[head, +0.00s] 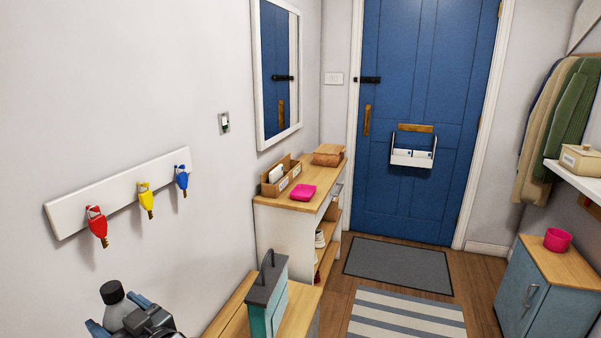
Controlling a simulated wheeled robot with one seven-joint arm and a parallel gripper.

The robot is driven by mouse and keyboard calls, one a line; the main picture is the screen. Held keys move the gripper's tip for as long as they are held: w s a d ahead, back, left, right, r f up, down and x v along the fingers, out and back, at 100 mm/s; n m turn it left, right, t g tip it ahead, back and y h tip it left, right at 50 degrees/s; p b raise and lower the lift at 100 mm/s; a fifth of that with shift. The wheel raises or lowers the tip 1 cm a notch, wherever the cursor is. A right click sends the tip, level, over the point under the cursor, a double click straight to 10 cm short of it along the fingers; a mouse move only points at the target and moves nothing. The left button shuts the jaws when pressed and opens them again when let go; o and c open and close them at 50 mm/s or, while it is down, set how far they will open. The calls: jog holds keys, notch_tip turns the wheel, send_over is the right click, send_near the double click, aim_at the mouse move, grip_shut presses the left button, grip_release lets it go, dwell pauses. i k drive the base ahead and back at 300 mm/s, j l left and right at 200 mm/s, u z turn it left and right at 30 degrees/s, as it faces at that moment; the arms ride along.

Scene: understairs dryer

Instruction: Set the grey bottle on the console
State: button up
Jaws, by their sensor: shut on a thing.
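The grey bottle (116,309) with a black cap shows at the bottom left, close in front of the white wall. My gripper (119,315) has its blue fingers on either side of the bottle and is shut on it. The bottle looks nearly upright; its lower part is hidden by my gripper and the frame edge. A wood-topped white console (284,201) with open shelves stands along the left wall under the mirror, farther off and to the right of my gripper. On it are a wooden organiser (281,176), a pink item (303,192) and a brown box (328,154).
A nearer wooden surface (298,313) carries a teal and dark grey handled box (266,297), between my gripper and the console. A key rack (120,193) with red, yellow and blue keys hangs above the gripper. A blue cabinet (548,290) with a pink bowl (557,240) stands right.

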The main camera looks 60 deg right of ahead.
aim_at(324, 172)
jog(key=i+l+u, duration=0.1)
jog(key=l, duration=1)
jog(key=i+l, duration=0.1)
jog(key=l, duration=1)
jog(key=i+j+u, duration=0.05)
